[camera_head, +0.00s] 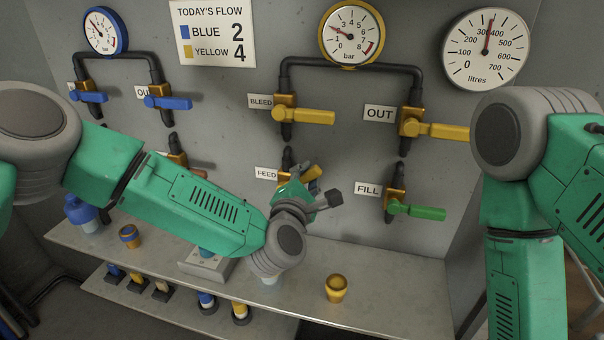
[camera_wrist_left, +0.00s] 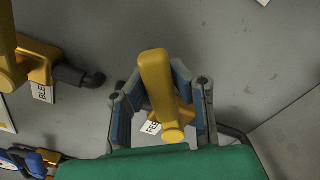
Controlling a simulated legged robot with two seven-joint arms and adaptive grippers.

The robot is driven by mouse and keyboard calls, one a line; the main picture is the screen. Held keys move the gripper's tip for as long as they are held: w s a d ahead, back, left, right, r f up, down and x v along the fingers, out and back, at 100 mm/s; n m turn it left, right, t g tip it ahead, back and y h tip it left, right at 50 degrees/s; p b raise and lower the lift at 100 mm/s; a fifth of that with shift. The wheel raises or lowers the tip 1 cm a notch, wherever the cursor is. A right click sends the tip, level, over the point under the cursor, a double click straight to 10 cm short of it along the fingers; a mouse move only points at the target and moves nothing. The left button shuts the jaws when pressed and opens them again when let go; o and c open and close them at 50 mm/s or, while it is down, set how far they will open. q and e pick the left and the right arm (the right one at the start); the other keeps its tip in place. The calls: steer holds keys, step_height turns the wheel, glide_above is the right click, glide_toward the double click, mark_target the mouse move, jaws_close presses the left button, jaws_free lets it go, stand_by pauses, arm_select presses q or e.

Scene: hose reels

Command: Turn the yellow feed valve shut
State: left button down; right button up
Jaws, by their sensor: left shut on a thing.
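The yellow feed valve sits on the wall beside its FEED label (camera_head: 266,174). Its yellow handle (camera_head: 313,172) shows only in part behind my left gripper (camera_head: 316,190). In the left wrist view the yellow handle (camera_wrist_left: 157,78) lies between the two finger pads of the left gripper (camera_wrist_left: 158,92), which is shut on it. The fingers hide part of the valve body. My right arm comes in at the right, but its gripper is outside the picture.
Above is the BLEED valve (camera_head: 303,115); to the right are the OUT valve (camera_head: 437,130) and green-handled FILL valve (camera_head: 417,210). A yellow-rimmed gauge (camera_head: 351,35) hangs above.

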arm_select(q)
steer(key=shift+s+d+f+m+b, duration=0.2)
steer(key=shift+d+f+m+b, duration=0.15)
steer(key=shift+f+m, duration=0.8)
steer(key=shift+s+d+f+m+b, duration=0.25)
steer(key=shift+f+m, duration=0.5)
steer(key=shift+m, duration=0.7)
steer(key=shift+s+d+f+m+b, duration=0.15)
steer(key=shift+d+f+m+b, duration=0.25)
steer(key=shift+f+m, duration=0.75)
steer(key=shift+r+m, duration=0.15)
steer(key=shift+m, duration=0.2)
steer(key=c, duration=1.5)
jaws_free()
steer(key=shift+o, duration=0.7)
steer(key=shift+w+a+r, duration=0.1)
steer(key=shift+r, duration=0.15)
steer(key=shift+s+a, duration=0.1)
steer(key=shift+s, duration=0.15)
steer(key=v, duration=1.1)
steer(key=shift+s, duration=0.2)
